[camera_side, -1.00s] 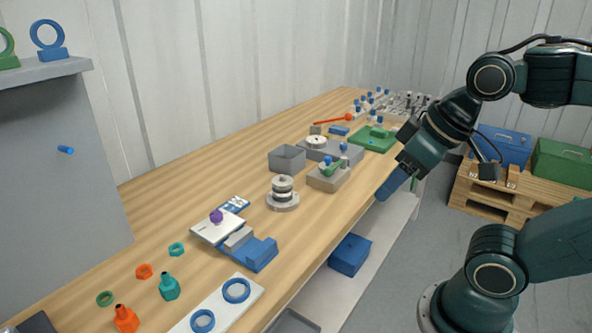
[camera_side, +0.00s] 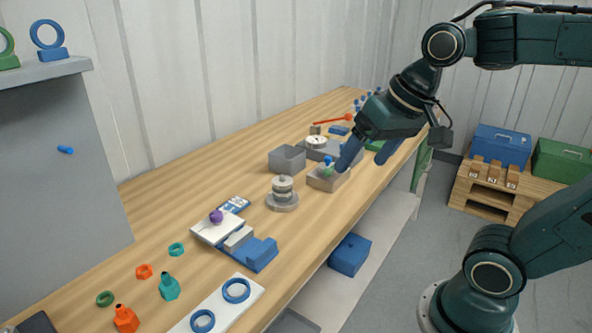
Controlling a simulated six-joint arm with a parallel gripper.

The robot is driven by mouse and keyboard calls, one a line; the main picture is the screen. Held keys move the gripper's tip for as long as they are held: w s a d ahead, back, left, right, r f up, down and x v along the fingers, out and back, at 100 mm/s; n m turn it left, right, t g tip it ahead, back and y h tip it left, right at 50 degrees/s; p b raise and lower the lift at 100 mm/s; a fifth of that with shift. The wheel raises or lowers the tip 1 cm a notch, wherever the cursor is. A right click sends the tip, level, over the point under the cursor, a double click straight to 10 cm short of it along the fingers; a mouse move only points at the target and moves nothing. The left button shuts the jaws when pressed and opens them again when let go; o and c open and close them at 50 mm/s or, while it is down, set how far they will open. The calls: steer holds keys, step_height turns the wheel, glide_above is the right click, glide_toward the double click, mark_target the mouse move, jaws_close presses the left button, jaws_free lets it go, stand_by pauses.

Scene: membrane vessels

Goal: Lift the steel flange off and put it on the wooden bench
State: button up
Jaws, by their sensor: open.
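A round stack of grey and steel discs with a dark band (camera_side: 282,194) stands on the wooden bench (camera_side: 205,190) near the middle. The pale steel disc on its top (camera_side: 282,183) looks like the steel flange. My gripper (camera_side: 367,157) is open and empty, with two blue fingers pointing down and left. It is in the air to the right of the stack, clearly apart from it. In the picture one finger passes by a tan block with a blue-and-green fitting (camera_side: 327,176); I cannot tell the gap.
A grey open box (camera_side: 287,159) and a grey block with a round pale part (camera_side: 316,142) stand behind the stack. A blue-and-white fixture with a purple knob (camera_side: 217,216) is in front. Bare wood lies left of the stack.

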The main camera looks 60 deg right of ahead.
steer(key=w+d+m+g+y, duration=0.1)
steer(key=w+d+m, duration=0.3)
steer(key=w+m, duration=0.3)
steer(key=w+d+m, duration=0.3)
steer(key=w+m, duration=0.2)
steer(key=w, duration=0.4)
steer(key=w+d+f+m+y, duration=0.1)
steer(key=w+d+f+m, duration=0.3)
steer(key=d+m, duration=0.1)
steer(key=w+d+f+m+g, duration=0.1)
steer(key=w+d+f+m, duration=0.3)
steer(key=d, duration=0.3)
steer(key=shift+w+d+f+m+y, duration=0.2)
steer(key=shift+w+m+y, duration=0.3)
steer(key=shift+m, duration=0.4)
steer(key=shift+w, duration=0.15)
glide_above(284, 177)
steer(key=s+d, duration=0.2)
step_height(284, 177, down, 8)
steer(key=shift+w, duration=0.25)
steer(key=shift+x, duration=2.5)
